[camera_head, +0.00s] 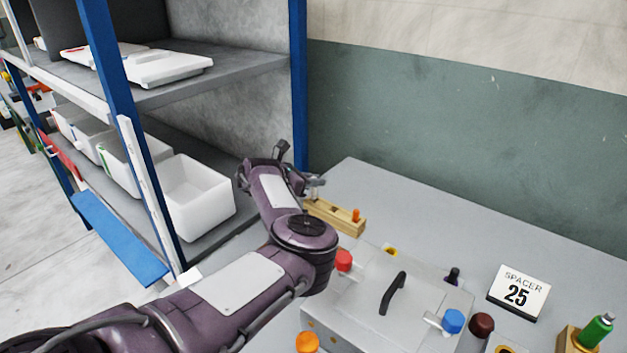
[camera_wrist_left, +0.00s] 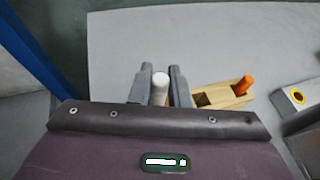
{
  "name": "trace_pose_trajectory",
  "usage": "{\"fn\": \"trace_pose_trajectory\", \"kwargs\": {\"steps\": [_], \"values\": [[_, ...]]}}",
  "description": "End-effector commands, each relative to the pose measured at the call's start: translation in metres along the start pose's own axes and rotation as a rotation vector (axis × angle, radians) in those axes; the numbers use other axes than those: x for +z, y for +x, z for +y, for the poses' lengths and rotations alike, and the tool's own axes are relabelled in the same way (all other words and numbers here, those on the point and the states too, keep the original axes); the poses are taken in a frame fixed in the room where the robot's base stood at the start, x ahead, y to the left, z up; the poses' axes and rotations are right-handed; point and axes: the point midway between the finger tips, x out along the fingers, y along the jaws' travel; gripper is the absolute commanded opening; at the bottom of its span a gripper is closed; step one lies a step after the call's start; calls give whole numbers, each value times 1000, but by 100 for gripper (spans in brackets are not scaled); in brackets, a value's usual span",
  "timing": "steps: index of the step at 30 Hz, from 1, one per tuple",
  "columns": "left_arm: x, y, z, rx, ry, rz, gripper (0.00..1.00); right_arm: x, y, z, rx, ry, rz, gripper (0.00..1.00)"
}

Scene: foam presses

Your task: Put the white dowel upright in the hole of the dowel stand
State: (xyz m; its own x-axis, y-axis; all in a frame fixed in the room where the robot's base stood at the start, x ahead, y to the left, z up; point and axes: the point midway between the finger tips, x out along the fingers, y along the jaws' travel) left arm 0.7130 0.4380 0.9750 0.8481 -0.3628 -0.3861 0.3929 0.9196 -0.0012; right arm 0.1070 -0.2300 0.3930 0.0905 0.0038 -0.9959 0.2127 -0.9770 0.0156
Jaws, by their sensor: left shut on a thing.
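The white dowel (camera_wrist_left: 160,86) stands between the two grey fingers of my left gripper (camera_wrist_left: 160,90) in the left wrist view, and the gripper is shut on it. In the head view the left gripper (camera_head: 314,184) is at the back left of the table, and I cannot make out the dowel there for certain. The wooden dowel stand (camera_head: 330,213) lies just beside the gripper. In the left wrist view the stand (camera_wrist_left: 228,101) is right of the fingers, with a dark square opening at its near end and an orange peg at its far end. My right gripper is not in view.
A grey metal press (camera_head: 350,310) with a black handle and coloured knobs stands in front of the stand. A "SPACER 25" sign (camera_head: 519,291) and a green bottle-like object (camera_head: 594,331) are at the right. A shelf with white bins (camera_head: 197,197) and a blue post is at the left.

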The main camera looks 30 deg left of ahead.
Motion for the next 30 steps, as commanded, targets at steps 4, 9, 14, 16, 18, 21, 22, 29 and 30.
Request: {"fn": "trace_pose_trajectory", "kwargs": {"steps": [4, 9, 14, 16, 18, 21, 22, 29, 30], "values": [[-4, 2, 0, 0, 0, 0, 0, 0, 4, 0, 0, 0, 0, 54], [-8, 4, 0, 0, 0, 0, 0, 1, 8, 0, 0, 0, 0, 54], [-12, 5, 0, 0, 0, 0, 0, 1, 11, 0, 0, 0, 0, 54], [-14, 6, 0, 0, 0, 0, 0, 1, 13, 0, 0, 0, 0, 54], [-15, 6, 0, 0, 1, 0, 0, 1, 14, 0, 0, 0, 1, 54], [-17, 7, 0, 0, 1, 0, 0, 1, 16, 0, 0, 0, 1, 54], [-18, 8, 0, 0, 1, 0, 0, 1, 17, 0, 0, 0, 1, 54], [-23, 10, 0, 0, 1, 0, 0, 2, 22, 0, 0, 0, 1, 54], [-24, 10, 0, 0, 1, 0, 0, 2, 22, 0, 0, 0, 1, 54]]}}
